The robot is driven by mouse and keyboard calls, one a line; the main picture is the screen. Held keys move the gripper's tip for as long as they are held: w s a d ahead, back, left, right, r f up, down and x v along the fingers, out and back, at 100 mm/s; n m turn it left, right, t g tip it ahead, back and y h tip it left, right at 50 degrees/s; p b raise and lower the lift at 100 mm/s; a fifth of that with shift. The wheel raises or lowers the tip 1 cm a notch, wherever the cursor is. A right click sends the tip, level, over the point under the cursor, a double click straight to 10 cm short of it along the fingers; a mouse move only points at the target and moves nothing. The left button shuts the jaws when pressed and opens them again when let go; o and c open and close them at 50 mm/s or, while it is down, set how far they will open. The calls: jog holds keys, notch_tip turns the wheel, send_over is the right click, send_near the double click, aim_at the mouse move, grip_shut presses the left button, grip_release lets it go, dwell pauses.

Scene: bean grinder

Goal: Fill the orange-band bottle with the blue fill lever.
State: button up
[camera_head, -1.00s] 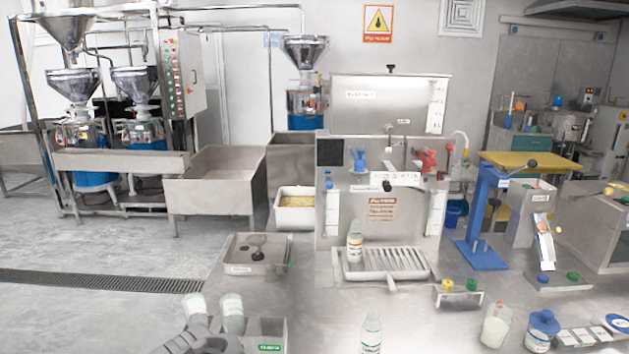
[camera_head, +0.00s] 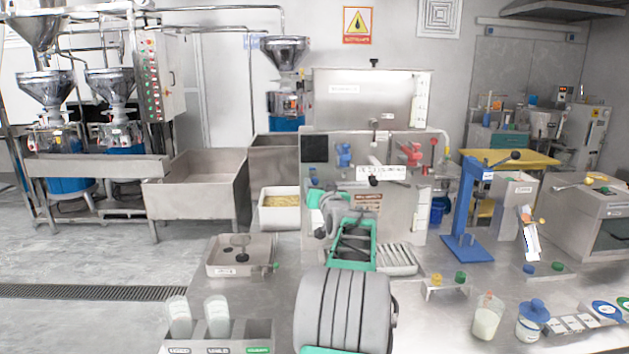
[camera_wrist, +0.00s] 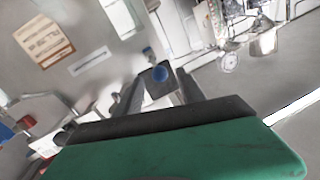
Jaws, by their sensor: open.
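The blue fill lever (camera_head: 343,155) is on the left of the steel filling machine's (camera_head: 365,95) front. My gripper (camera_head: 319,212) is in front of the machine's lower left panel, below the lever and apart from it. In the wrist view my gripper (camera_wrist: 160,92) shows two dark, spread fingers, open and empty. A round blue thing (camera_wrist: 160,74) shows between and beyond them; I cannot tell what it is. The orange-band bottle is hidden behind my arm in the head view. The drip tray (camera_head: 398,262) shows only at its right side.
A red lever (camera_head: 410,153) is on the machine's right. A steel tray (camera_head: 238,270) stands left of my arm, and two bottles (camera_head: 178,315) stand in a rack at front left. A blue press (camera_head: 470,225), a beaker (camera_head: 487,318) and a blue-lidded jar (camera_head: 533,320) are to the right.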

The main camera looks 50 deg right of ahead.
aim_at(316, 182)
jog(key=x, duration=0.4)
jog(key=shift+p, duration=0.35)
jog(key=shift+c, duration=0.5)
grip_shut()
dwell(0.5)
